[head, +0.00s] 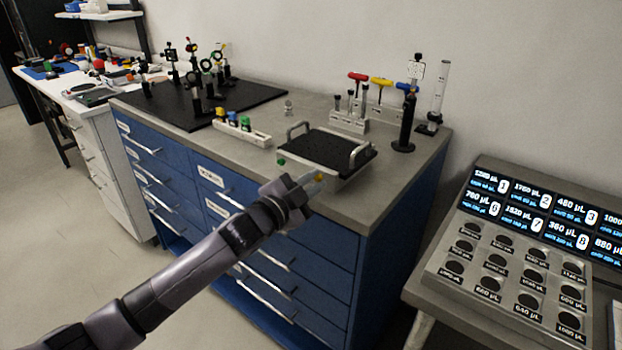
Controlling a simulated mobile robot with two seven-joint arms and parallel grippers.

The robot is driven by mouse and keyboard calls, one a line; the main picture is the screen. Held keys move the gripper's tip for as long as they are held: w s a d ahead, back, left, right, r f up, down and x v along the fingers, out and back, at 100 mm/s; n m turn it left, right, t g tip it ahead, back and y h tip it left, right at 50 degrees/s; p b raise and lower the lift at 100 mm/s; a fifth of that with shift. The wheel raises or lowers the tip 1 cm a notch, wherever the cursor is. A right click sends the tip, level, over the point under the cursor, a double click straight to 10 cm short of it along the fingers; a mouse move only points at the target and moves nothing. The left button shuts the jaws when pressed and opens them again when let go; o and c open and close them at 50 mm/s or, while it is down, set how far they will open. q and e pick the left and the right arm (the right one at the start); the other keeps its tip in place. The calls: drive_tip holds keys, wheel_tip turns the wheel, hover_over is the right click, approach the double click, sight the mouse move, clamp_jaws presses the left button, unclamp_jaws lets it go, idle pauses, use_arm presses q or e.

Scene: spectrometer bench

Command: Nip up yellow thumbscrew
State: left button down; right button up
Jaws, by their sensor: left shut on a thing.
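The yellow thumbscrew (319,177) shows as a small yellow spot at the front side of a light box with a black perforated top (325,150). My left gripper (315,182) reaches in from the lower left to the front right part of this box. It is shut on the yellow thumbscrew, whose shape is mostly hidden by the fingers. A green thumbscrew (281,161) shows at the left of the box's front. My right gripper is not in view.
The box has two metal handles and stands on the grey top of a blue drawer bench (400,172). Left of it is a white rack (242,131) with coloured caps. Behind are a holder with coloured T-handle tools (348,122) and a black post (404,130). A console (520,245) stands at the right.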

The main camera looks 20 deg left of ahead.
use_arm(q)
drive_tip(key=m, duration=0.4)
drive_tip(key=shift+m+p, duration=0.4)
idle(0.4)
drive_tip(key=c, duration=1.4)
unclamp_jaws()
drive_tip(key=shift+o, duration=0.2)
drive_tip(key=shift+s, duration=0.1)
drive_tip(key=v, duration=0.7)
drive_tip(key=shift+b, duration=0.35)
drive_tip(key=shift+r, duration=0.1)
